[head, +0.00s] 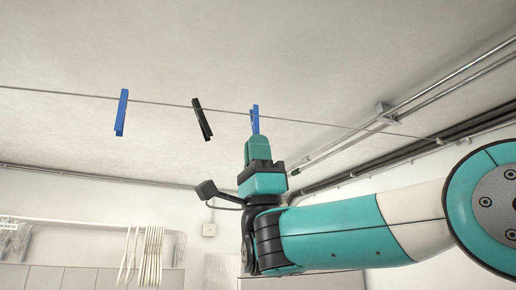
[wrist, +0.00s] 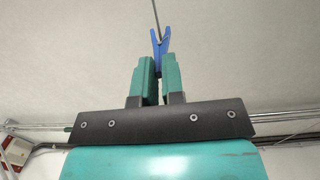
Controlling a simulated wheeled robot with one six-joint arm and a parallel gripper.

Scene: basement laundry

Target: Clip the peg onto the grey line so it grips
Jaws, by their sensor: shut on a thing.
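My gripper (head: 258,148) points up below the grey line (head: 330,125) and is shut on a blue peg (head: 255,113). In the wrist view the blue peg (wrist: 160,46) stands upright between the two green fingers (wrist: 159,70), its top spread in a V. The grey line (wrist: 155,14) runs down the picture to that V. In the head view the line crosses at the peg's upper part. I cannot tell for sure whether the line lies between the peg's jaws. The peg's lower part is hidden by the fingers.
Another blue peg (head: 121,113) and a black peg (head: 202,120) hang on the line to the left. White hangers (head: 152,255) hang on a rail at lower left. The space around my gripper is clear.

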